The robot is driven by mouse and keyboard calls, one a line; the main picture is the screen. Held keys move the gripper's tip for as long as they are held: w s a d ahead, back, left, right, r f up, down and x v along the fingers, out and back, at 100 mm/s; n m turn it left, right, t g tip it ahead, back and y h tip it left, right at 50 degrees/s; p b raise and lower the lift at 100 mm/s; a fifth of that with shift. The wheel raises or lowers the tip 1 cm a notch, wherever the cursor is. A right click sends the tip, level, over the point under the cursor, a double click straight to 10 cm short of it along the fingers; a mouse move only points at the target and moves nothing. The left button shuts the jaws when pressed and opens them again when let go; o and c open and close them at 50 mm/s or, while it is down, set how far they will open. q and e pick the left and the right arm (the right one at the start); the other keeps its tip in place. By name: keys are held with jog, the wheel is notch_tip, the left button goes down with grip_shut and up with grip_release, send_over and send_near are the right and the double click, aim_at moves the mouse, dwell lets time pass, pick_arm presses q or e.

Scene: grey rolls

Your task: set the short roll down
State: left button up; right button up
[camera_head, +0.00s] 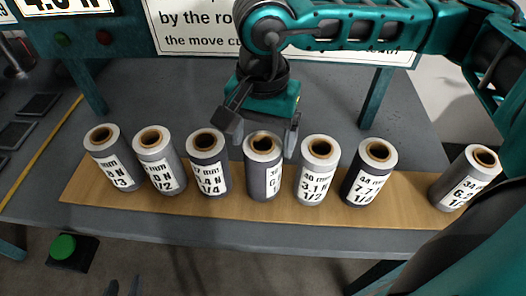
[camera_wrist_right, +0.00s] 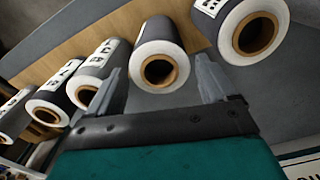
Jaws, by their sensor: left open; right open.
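Several grey rolls with white labels and brown cores stand upright in a row on a wooden strip (camera_head: 325,212). My right gripper (camera_head: 260,138) is open around the upper part of the middle roll (camera_head: 259,178), one finger on each side. In the right wrist view this roll (camera_wrist_right: 158,42) shows between the open fingers of the gripper (camera_wrist_right: 162,78), with a gap on each side. Its label is partly turned away. I cannot tell from the labels which roll is the short one.
Neighbouring rolls stand close on the left (camera_head: 209,165) and right (camera_head: 318,172) of the middle one. Another roll (camera_head: 465,180) stands apart at the far right, leaving bare strip. A green button (camera_head: 63,247) is at lower left. A sign stands behind the table (camera_head: 170,98).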

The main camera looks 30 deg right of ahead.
notch_tip(320, 180, up, 6)
jog(key=shift+f, duration=0.2)
dwell(0.5)
